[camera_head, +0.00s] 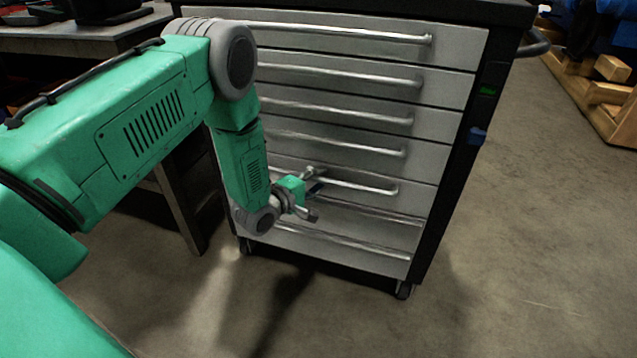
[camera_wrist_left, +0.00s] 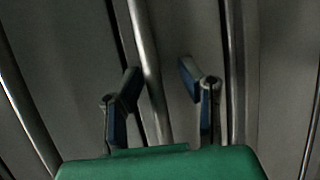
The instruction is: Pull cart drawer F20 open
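The grey tool cart (camera_head: 455,90) has several stacked drawers with long bar handles. No drawer label is readable, so I cannot tell which is F20. My left gripper (camera_head: 313,200) is low at the cart front, by the left part of the fifth handle from the top (camera_head: 365,186). In the left wrist view, my left gripper (camera_wrist_left: 158,95) has its two fingers spread apart. A bar handle (camera_wrist_left: 147,70) runs between them in the picture, nearer the left finger; contact is not visible. The drawers look closed. My right gripper is out of view.
A workbench (camera_head: 80,38) stands left of the cart, its leg close to my left arm. A wooden pallet or crate (camera_head: 605,95) lies at the far right. The concrete floor (camera_head: 480,270) in front and right of the cart is clear.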

